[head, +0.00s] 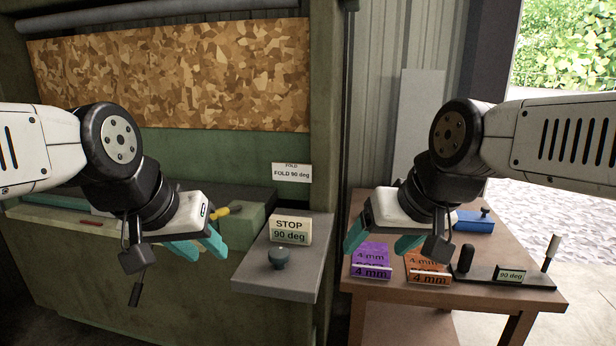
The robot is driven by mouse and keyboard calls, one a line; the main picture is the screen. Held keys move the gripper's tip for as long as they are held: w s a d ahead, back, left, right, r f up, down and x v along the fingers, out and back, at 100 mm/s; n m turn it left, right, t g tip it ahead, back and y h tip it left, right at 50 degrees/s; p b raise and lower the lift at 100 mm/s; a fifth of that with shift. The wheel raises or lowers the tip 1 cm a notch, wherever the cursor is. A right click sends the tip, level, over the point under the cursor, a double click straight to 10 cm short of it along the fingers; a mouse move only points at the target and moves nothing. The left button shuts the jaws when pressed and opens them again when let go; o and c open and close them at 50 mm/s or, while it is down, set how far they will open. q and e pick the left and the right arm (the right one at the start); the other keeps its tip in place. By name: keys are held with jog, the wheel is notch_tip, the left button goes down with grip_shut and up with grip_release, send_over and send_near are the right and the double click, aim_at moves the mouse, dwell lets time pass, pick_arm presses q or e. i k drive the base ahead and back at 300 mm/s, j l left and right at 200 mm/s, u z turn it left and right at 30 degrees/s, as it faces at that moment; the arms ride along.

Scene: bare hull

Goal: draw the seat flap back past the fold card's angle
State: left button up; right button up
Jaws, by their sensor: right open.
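The fold card (291,172) reads "FOLD 90 deg" and is fixed on the green machine. I cannot tell for sure which part is the seat flap; a grey plate (280,288) juts from the machine's front with a dark knob (279,257) on it. A block marked "STOP 90 deg" (290,231) stands behind the knob. My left gripper (203,250) is open and empty, left of the plate, near a yellow-ended handle (222,211). My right gripper (378,246) is open and empty, above the wooden table's left side.
A gap separates table and machine.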

aim_at(94, 212)
jog(key=u, duration=1.3)
jog(key=i+j+z, duration=0.35)
jog(key=i, duration=0.2)
jog(key=i+j+z, duration=0.4)
jog(key=j, duration=0.25)
jog(key=i+j+z, duration=0.35)
jog(key=j, duration=0.35)
jog(key=i, duration=0.1)
